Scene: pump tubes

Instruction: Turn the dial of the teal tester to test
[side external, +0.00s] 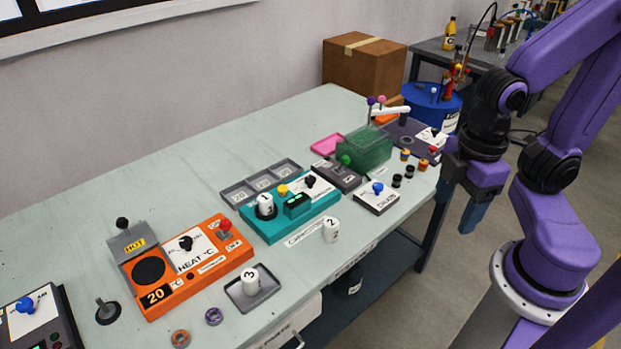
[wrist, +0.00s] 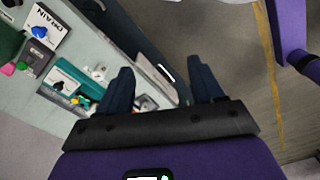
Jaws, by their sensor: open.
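The teal tester (side external: 273,226) sits on the bench in the middle of the side view, with a small dark display. Its black dial (side external: 310,181) is on a white plate at its far right part; which mark it points to is too small to read. A white cylinder marked 1 (side external: 265,204) stands in the tester's round seat. The tester also shows in the wrist view (wrist: 88,80), with its dial (wrist: 59,86). My gripper (side external: 474,212) is open and empty, beyond the bench's right edge and well apart from the tester. In the wrist view its two fingers (wrist: 160,85) are spread.
A cylinder marked 2 (side external: 331,230) stands in front of the tester. An orange heater (side external: 203,270) is left of it. A white drain box with blue knob (side external: 377,196), small black posts and a green clear box (side external: 364,148) lie to its right. A sectioned tray (side external: 261,180) is behind.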

